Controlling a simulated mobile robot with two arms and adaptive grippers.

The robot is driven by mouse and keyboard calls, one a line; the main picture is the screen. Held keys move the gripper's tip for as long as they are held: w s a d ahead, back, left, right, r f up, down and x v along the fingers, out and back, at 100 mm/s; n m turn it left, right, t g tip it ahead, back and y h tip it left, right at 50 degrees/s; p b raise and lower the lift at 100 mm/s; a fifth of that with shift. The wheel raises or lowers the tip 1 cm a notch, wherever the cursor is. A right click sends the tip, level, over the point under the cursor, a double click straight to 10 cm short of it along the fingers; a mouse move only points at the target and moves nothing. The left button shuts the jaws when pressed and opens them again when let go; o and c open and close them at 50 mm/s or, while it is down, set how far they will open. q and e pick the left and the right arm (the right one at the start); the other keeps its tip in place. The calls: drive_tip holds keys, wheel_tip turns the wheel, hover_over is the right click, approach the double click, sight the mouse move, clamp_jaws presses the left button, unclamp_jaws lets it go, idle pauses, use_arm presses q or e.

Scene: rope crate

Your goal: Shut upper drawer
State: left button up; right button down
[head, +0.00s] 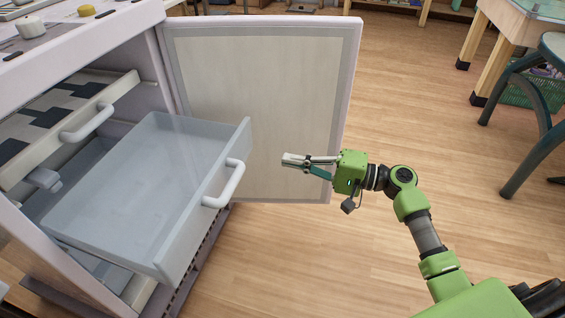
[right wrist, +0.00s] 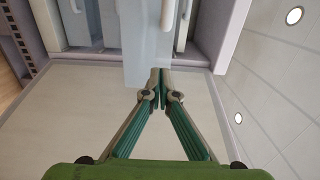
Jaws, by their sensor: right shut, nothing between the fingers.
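A clear, pale drawer (head: 150,235) is pulled far out of the white cabinet in the head view. Its white bar handle (head: 226,184) is on its front. Above it at the left, a rack with a white front (head: 60,146) and a handle (head: 87,122) sticks out less far. My left gripper is not in view.
The cabinet door (head: 262,90) stands wide open behind the drawer and my right gripper. A green chair (head: 540,90) and a wooden-legged table (head: 495,45) stand at the right. The wooden floor (head: 430,120) between is clear.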

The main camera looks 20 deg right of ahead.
sight(237, 150)
drive_tip(key=x, duration=1.2)
drive_tip(key=shift+d, duration=0.1)
drive_tip(key=shift+f, duration=0.1)
